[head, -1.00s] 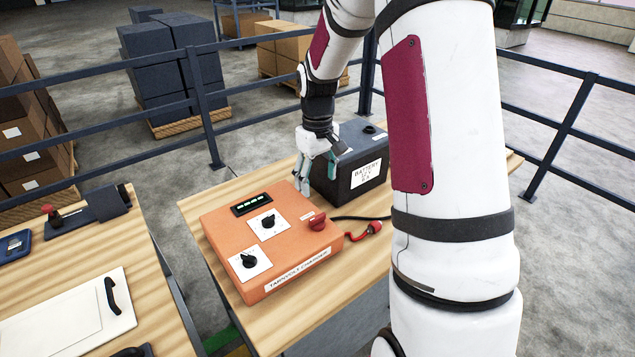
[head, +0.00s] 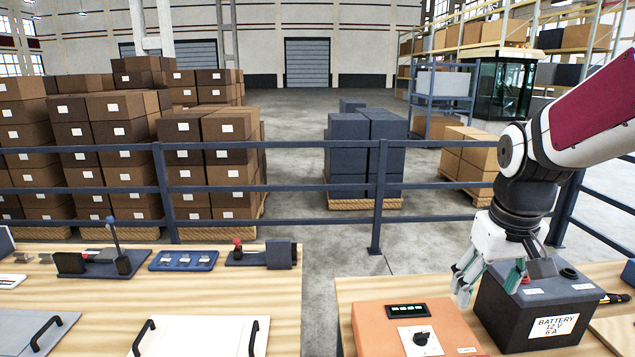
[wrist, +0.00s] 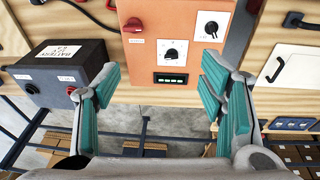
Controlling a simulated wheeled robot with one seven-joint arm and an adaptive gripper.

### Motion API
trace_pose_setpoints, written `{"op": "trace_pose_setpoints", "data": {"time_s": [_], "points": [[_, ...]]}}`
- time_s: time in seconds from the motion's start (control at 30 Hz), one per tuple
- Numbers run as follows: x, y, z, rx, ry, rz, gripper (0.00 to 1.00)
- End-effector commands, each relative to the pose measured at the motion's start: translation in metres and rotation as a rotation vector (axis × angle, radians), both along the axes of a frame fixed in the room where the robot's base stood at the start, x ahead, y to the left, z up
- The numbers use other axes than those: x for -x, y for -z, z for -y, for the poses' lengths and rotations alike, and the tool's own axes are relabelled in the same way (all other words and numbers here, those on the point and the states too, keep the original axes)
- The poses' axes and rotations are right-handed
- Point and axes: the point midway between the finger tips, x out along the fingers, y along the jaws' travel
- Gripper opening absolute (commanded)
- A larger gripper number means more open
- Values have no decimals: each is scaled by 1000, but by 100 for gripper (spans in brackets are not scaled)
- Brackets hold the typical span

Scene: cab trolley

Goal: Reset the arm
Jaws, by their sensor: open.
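My gripper (head: 488,285) is open and empty, with its fingers pointing down. In the head view it hangs beside the left end of the dark battery box (head: 535,312), near the far edge of the right table. The orange charger (head: 375,328) lies to the left of it, partly cut off by the frame's bottom edge. In the wrist view the green-padded fingers (wrist: 165,95) are spread wide. The charger (wrist: 190,50) and its lit display (wrist: 171,79) show between and beyond them, and the battery box (wrist: 62,78) is at the left.
A left table (head: 215,290) carries levers, a blue switch plate (head: 183,260) and white panels with black handles. A gap separates the two tables. A dark railing (head: 290,191) runs behind them, with stacked boxes beyond it.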

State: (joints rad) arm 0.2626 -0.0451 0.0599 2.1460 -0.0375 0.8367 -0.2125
Motion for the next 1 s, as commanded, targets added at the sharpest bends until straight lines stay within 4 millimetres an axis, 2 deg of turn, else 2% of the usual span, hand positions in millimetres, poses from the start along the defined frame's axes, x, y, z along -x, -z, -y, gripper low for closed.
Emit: {"op": "trace_pose_setpoints", "data": {"time_s": [0.03, 0.1, 0.3, 0.5, 0.6, 0.77, 1.0], "points": [[12, -13, -10, 3, -3, 30, 64], [28, -25, -22, 2, 1, 63, 64], [79, -51, -52, -14, 7, 158, 64], [125, -60, -73, -48, 11, 244, 64], [141, -60, -79, -63, 12, 274, 64], [154, -59, -84, -78, 12, 297, 64], [156, -59, -85, -81, 14, 298, 64]]}}
